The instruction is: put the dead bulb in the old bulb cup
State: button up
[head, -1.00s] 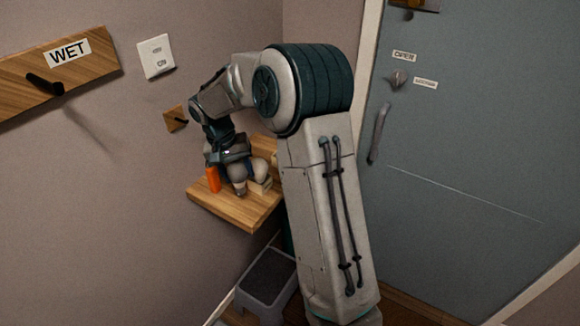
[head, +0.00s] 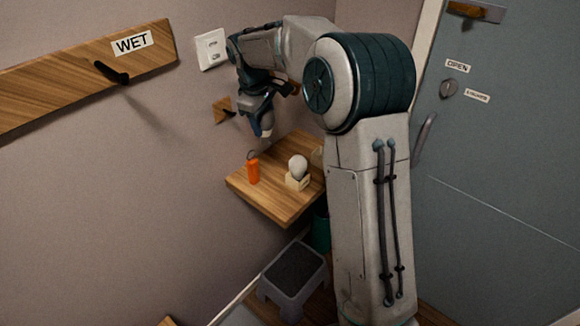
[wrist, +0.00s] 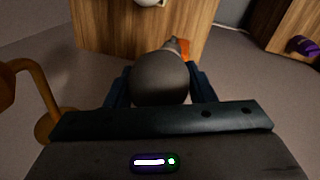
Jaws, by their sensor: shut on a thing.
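My gripper (head: 264,125) is above the back left of the wooden shelf, pointing down. In the wrist view a dark grey, rounded bulb (wrist: 160,78) sits between its fingers, its narrow base pointing away toward the shelf; I take this as the dead bulb. In the head view only a small pale tip (head: 266,132) shows below the fingers. A white bulb (head: 298,165) stands in a small pale wooden holder (head: 297,182) on the shelf. I cannot pick out the old bulb cup for sure; a pale object (head: 317,157) is partly hidden behind my arm.
The wooden shelf (head: 262,203) carries an orange tag with a ring (head: 252,172) at its left. A green container (head: 320,232) stands below, partly behind my arm. A grey step stool (head: 292,270) is on the floor. A peg block (head: 222,110) and switch plate (head: 211,48) are on the wall.

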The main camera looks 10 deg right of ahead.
jog(key=s+x, duration=0.1)
jog(key=x, duration=0.4)
jog(key=a+p+x, duration=0.1)
jog(key=x, duration=0.5)
jog(key=s+a+p+x, duration=0.1)
jog(key=x, duration=0.5)
jog(key=shift+s+a+f, duration=0.25)
jog(key=shift+s+f, duration=0.1)
jog(key=shift+f, duration=0.25)
jog(key=shift+f, duration=0.2)
jog(key=o, duration=1.1)
jog(key=shift+r, duration=0.15)
